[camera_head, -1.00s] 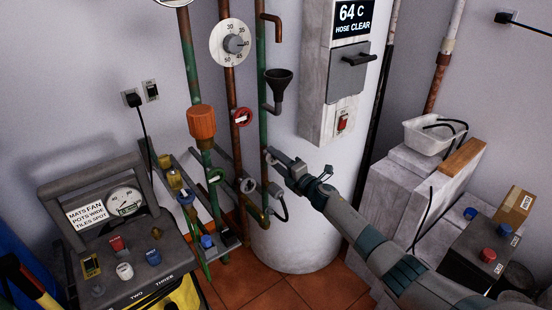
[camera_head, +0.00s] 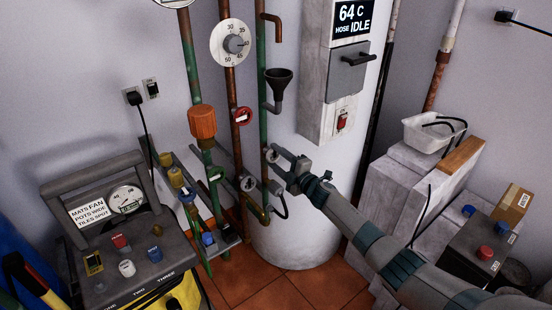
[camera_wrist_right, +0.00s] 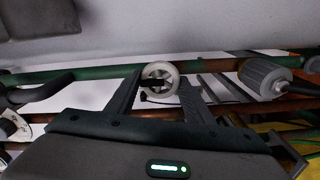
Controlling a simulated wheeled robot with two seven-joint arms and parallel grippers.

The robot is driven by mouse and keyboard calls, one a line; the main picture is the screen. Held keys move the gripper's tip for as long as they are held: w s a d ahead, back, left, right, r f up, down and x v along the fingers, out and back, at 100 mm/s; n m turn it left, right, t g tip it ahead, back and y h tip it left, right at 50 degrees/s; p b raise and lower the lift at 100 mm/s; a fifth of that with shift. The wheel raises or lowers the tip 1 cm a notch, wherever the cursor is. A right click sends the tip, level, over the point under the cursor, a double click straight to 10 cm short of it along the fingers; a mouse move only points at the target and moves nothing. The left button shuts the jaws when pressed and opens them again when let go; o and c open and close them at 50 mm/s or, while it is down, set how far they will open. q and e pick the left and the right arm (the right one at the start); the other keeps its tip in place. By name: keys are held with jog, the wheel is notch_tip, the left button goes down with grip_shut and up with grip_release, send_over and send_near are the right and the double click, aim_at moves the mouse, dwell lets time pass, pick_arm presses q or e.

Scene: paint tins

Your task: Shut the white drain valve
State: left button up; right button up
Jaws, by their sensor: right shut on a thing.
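The white drain valve (camera_head: 272,156) is a small round handwheel on the green vertical pipe, in front of the white tank. In the right wrist view the white wheel (camera_wrist_right: 160,76) sits between my fingers, with a dark slot or bar across its middle. My right gripper (camera_head: 279,159) is shut on this wheel, its arm reaching in from the lower right. The right gripper's fingers (camera_wrist_right: 160,90) flank the wheel in the wrist view. The fingers partly cover the valve in the head view. My left gripper is not in view.
A grey handwheel (camera_head: 248,184), a red valve (camera_head: 243,116) and a black funnel (camera_head: 279,83) are close by on the pipes. A wall panel (camera_head: 352,24) reads 64 C, HOSE IDLE. A grey control case (camera_head: 110,215) stands at left, and a white tray (camera_head: 428,134) at right.

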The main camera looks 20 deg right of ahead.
jog(key=o, duration=1)
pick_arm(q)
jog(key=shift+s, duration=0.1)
pick_arm(e)
jog(key=shift+o, duration=0.2)
jog(key=shift+s+d, duration=0.1)
jog(key=shift+s, duration=0.1)
jog(key=shift+s+d, duration=0.2)
jog(key=shift+s, duration=0.3)
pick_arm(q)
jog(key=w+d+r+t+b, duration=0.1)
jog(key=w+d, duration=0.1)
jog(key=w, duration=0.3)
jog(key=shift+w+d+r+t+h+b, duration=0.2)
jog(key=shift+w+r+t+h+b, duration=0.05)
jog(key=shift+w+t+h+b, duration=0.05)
pick_arm(e)
jog(key=v, duration=1.6)
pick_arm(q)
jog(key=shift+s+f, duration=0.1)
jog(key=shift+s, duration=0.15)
pick_arm(e)
jog(key=shift+f, duration=0.1)
